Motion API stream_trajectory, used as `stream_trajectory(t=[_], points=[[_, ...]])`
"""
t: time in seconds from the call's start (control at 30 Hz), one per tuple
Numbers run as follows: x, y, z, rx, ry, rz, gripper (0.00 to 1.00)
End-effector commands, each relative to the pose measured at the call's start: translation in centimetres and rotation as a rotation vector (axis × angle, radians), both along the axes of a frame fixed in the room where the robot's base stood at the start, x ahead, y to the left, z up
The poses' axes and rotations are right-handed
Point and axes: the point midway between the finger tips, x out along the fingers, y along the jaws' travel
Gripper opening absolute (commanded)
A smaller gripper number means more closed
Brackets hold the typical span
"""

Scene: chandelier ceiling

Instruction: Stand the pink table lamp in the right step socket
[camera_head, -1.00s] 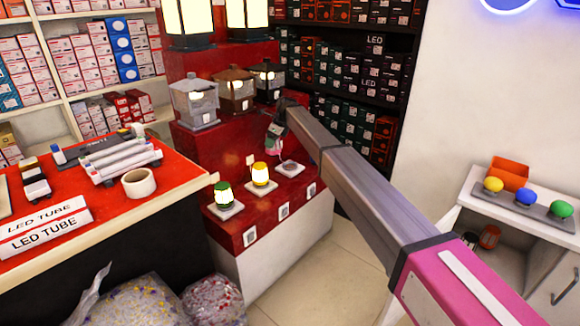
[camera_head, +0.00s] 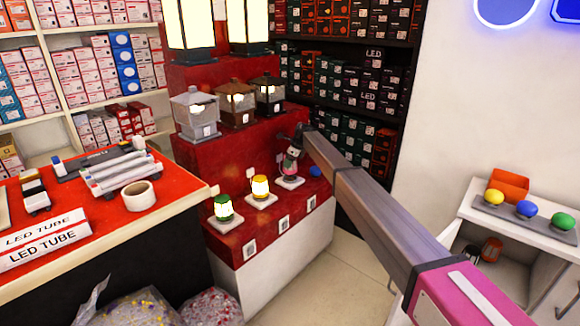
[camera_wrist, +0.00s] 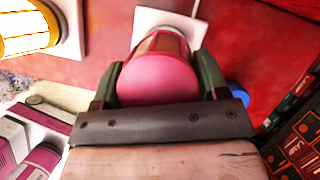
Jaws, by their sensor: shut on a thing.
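The pink table lamp (camera_head: 290,166) is on or just above the right step socket, a pale square plate (camera_head: 290,183) on the lowest red step. It looks roughly upright; I cannot tell whether it is fully seated. My gripper (camera_head: 297,143) holds it from above. In the wrist view, the pink lamp (camera_wrist: 158,80) fills the space between the two dark fingers, and part of the white socket plate (camera_wrist: 170,20) shows beyond it. The lamp's underside is hidden. A green lamp (camera_head: 223,208) and a yellow lamp (camera_head: 260,187) stand on the neighbouring plates to the left.
A blue round thing (camera_head: 315,171) lies close right of the socket; it also shows in the wrist view (camera_wrist: 237,95). Lanterns (camera_head: 236,103) stand on the step behind. A red-topped counter (camera_head: 105,215) is at left, a white cabinet (camera_head: 468,214) at right.

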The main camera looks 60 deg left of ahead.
Motion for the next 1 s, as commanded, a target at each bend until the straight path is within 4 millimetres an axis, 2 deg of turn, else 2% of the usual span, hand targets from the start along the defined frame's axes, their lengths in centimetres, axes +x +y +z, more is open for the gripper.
stream_trajectory(t=[0.1,0.17,0.77,0.8,0.83,0.87,1.0], points=[[0.0,0.0,-1.8,-0.001,0.001,-0.001,0.33],[0.0,0.0,-2.2,0.0,0.0,-0.001,0.33],[0.0,0.0,-3.2,0.001,0.001,0.0,0.33],[0.0,0.0,-3.2,0.0,0.0,0.0,0.77],[0.0,0.0,-3.2,0.0,0.0,0.0,0.87],[0.0,0.0,-3.2,0.0,0.0,0.0,0.93],[0.0,0.0,-3.2,0.0,0.0,0.0,0.93]])
